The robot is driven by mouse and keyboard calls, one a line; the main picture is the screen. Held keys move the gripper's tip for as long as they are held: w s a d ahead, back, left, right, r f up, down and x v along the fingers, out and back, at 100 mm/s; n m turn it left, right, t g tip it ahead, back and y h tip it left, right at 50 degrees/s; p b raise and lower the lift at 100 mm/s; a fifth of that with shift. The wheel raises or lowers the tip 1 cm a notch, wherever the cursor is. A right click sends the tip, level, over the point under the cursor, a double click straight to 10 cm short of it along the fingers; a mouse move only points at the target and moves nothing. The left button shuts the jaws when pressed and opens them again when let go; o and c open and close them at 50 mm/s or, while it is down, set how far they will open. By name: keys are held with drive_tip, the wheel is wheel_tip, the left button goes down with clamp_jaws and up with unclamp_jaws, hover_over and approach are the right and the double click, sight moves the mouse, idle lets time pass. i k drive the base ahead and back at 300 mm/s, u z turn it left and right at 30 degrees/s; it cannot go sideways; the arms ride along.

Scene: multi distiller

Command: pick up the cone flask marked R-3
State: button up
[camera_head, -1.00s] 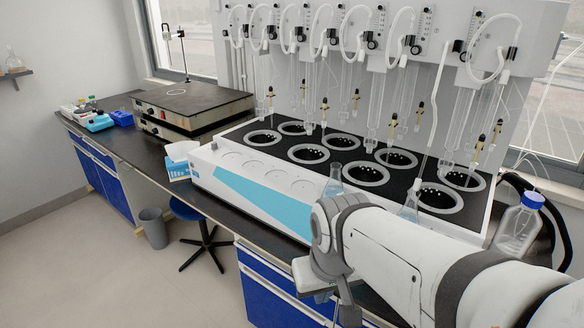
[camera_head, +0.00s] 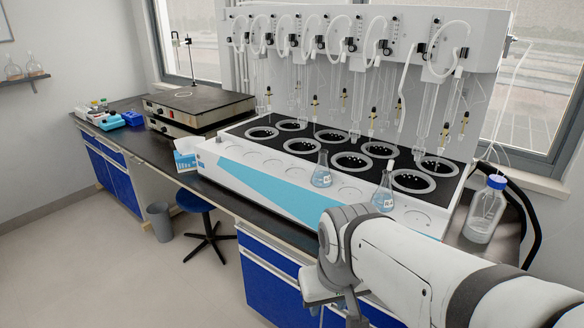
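Two cone flasks with bluish liquid stand on the front ledge of the white multi-distiller (camera_head: 225,152). One cone flask (camera_head: 322,172) is near the middle and the other cone flask (camera_head: 384,193) is further right. Both carry small labels, too small to read surely, so I cannot tell which is R-3. My gripper (camera_head: 335,298) is at the bottom, in front of the bench and below the flasks, apart from both. My own wrist and the picture's lower edge partly hide it, and its opening does not show clearly.
A blue-capped bottle (camera_head: 486,210) stands right of the distiller. Glass tubes and hoses hang above its round heating wells. A tissue box (camera_head: 186,155) and a hotplate (camera_head: 198,108) are to the left. A blue stool (camera_head: 196,202) and a bin (camera_head: 160,220) stand on the floor.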

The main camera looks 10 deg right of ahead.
sight(321, 178)
drive_tip(key=z, duration=3.55)
drive_tip(key=k, duration=2.15)
drive_tip(key=u, duration=1.8)
drive_tip(key=i, duration=0.95)
